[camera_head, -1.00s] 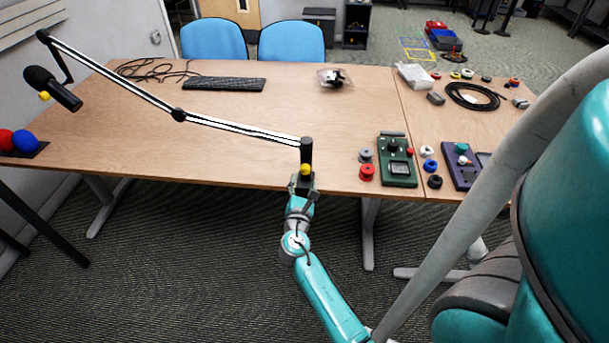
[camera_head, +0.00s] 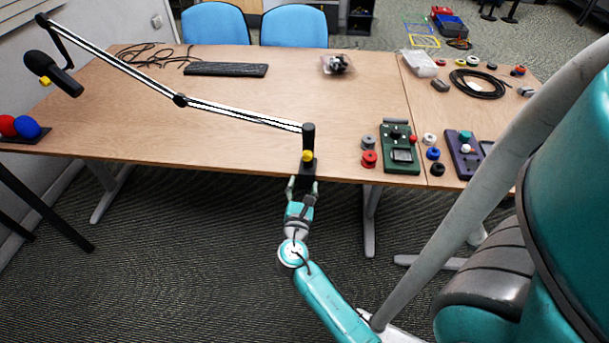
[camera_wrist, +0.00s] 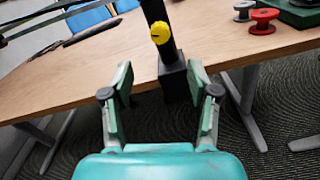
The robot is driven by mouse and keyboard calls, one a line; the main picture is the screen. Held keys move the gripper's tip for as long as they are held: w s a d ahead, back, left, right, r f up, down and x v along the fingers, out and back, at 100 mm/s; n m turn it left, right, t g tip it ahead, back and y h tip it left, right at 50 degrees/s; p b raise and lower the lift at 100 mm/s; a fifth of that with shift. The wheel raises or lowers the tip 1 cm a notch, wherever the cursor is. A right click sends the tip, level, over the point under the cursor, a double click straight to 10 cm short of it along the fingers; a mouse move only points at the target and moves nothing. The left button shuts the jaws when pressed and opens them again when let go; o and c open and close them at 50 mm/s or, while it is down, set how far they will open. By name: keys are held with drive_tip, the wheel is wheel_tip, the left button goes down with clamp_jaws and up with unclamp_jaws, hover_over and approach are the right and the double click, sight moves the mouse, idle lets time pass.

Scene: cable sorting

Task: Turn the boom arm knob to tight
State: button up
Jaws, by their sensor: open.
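The boom arm knob is yellow and round (camera_head: 307,156), on the black upright post (camera_head: 308,138) at the table's front edge. In the wrist view the knob (camera_wrist: 161,33) faces the camera, above a black clamp block (camera_wrist: 175,82). The black and white boom arm (camera_head: 240,113) runs from the post to the upper left and carries a black microphone (camera_head: 52,73). My gripper (camera_head: 302,186) is just below and in front of the post. In the wrist view its two fingers (camera_wrist: 161,80) are spread apart, nothing between them, with the knob beyond and above the fingertips.
The wooden table (camera_head: 230,140) lies behind the post. Right of the post are a grey spool (camera_head: 368,142), a red spool (camera_head: 369,159) and a green device (camera_head: 400,150). A keyboard (camera_head: 226,70) lies farther back. The floor in front is clear.

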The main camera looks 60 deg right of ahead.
sight(307, 159)
drive_tip(key=w+d+n, duration=0.1)
drive_tip(key=d, duration=0.2)
drive_tip(key=w+d+n, duration=0.1)
drive_tip(key=w+d, duration=0.1)
drive_tip(key=d, duration=0.2)
drive_tip(key=w+d+n, duration=0.1)
drive_tip(key=d, duration=0.2)
drive_tip(key=shift+w+d+f, duration=0.15)
drive_tip(key=shift+w+d, duration=0.15)
drive_tip(key=shift+d, duration=0.1)
clamp_jaws()
